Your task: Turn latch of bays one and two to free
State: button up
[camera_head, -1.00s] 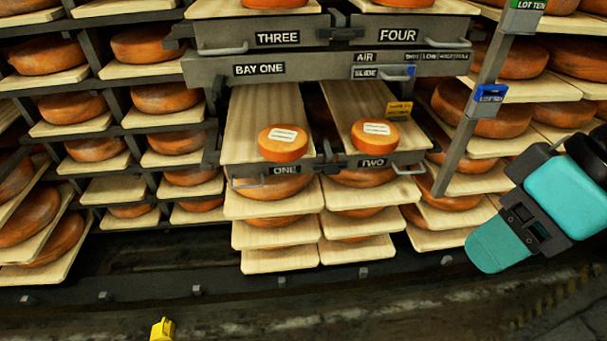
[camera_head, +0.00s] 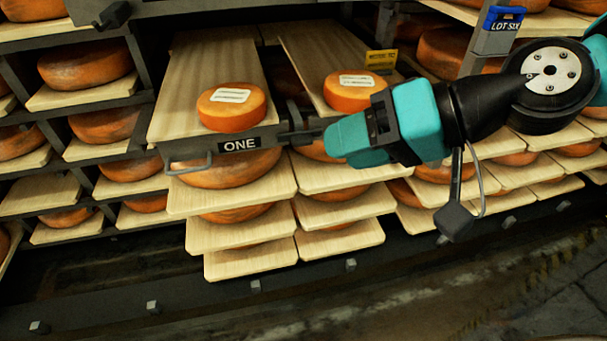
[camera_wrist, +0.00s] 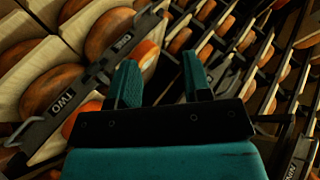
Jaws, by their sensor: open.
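My gripper (camera_head: 334,138) is in front of the bay two tray front, its fingertips just right of a dark upright latch-like piece (camera_head: 296,118) between the two trays. In the wrist view my gripper (camera_wrist: 163,76) has its fingers apart with nothing held between them. Bay one's tray front (camera_head: 188,148) carries the label ONE (camera_head: 239,144). The label TWO (camera_wrist: 66,97) shows in the wrist view but is hidden behind my gripper in the head view. Whether the fingertips touch the latch, and its setting, I cannot tell.
A small labelled cheese (camera_head: 232,108) sits on bay one's board and another (camera_head: 354,93) on bay two's. A yellow tag (camera_head: 381,60) stands behind. A bar handle (camera_head: 190,163) juts from bay one's front. Racks of large wheels surround the bays; the floor below is clear.

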jog(key=w+a+f+m+t+y+b, duration=0.1)
jog(key=w+f+m+t+b, duration=0.15)
jog(key=f+b, duration=0.3)
jog(key=w+f+m+t+y+b, duration=0.25)
jog(key=w+f+b, duration=0.2)
jog(key=f, duration=0.25)
jog(key=m+t+h+b, duration=0.4)
jog(key=m+t+b, duration=0.3)
jog(key=m+b, duration=0.3)
send_near(304, 144)
jog(key=shift+y, duration=0.25)
jog(key=p+x, duration=0.9)
jog(key=p, duration=0.3)
jog(key=shift+w+a, duration=0.1)
jog(key=shift+w, duration=0.05)
jog(key=shift+w+a+f, duration=0.2)
jog(key=shift+w, duration=0.2)
grip_shut()
